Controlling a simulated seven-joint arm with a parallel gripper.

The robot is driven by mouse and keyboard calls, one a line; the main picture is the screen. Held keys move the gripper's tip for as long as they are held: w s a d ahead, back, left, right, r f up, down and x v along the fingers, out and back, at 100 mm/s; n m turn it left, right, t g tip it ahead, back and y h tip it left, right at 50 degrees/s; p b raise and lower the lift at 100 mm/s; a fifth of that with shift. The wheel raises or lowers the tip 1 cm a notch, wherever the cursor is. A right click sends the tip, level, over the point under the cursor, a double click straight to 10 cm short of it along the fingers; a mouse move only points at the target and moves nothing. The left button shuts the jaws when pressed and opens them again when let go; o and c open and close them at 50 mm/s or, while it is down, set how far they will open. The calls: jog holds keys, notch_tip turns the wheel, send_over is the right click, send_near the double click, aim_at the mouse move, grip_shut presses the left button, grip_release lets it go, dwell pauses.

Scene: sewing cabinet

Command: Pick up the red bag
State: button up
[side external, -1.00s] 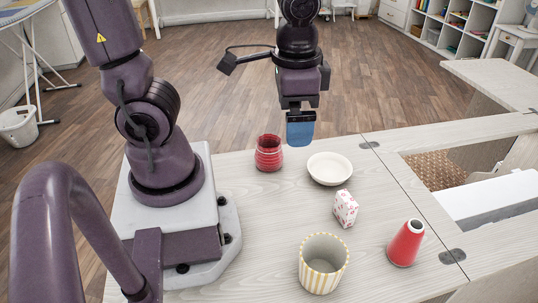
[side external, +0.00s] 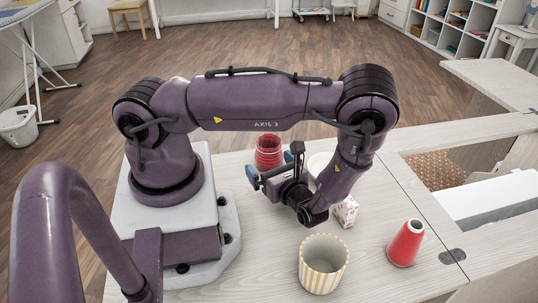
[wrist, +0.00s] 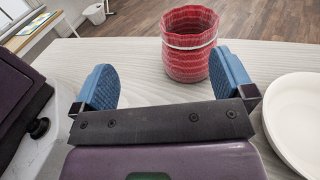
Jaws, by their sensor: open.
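The red bag (side external: 268,148) appears to be the rounded, ribbed, open-topped red container standing upright on the table beyond my gripper. In the wrist view the red bag (wrist: 188,45) shows a pale band below its rim. My gripper (side external: 272,164) is low and tilted over the table, its blue-padded fingers spread toward the bag. In the wrist view my gripper (wrist: 162,75) is open and empty. The bag lies ahead, right of the middle of the gap, with the right finger overlapping its lower right edge. I cannot tell whether they touch.
A white bowl (wrist: 298,118) sits close to the right of my gripper. A small red-patterned white packet (side external: 346,212), a striped cup (side external: 311,277) and a red cone (side external: 405,243) stand on the table (side external: 372,262). The table edge lies behind the bag.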

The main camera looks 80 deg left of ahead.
aim_at(273, 150)
jog(key=w+t, duration=0.1)
jog(key=w+m+t+y, duration=0.1)
jog(key=shift+w+a+r, duration=0.1)
jog(key=shift+w+a, duration=0.2)
jog(key=shift+a, duration=0.1)
jog(key=shift+a+r, duration=0.1)
jog(key=shift+a, duration=0.25)
jog(key=a, duration=0.3)
jog(key=s+a, duration=0.1)
jog(key=a, duration=0.2)
jog(key=shift+s+a, duration=0.15)
jog(key=shift+a, duration=0.1)
jog(key=c, duration=1)
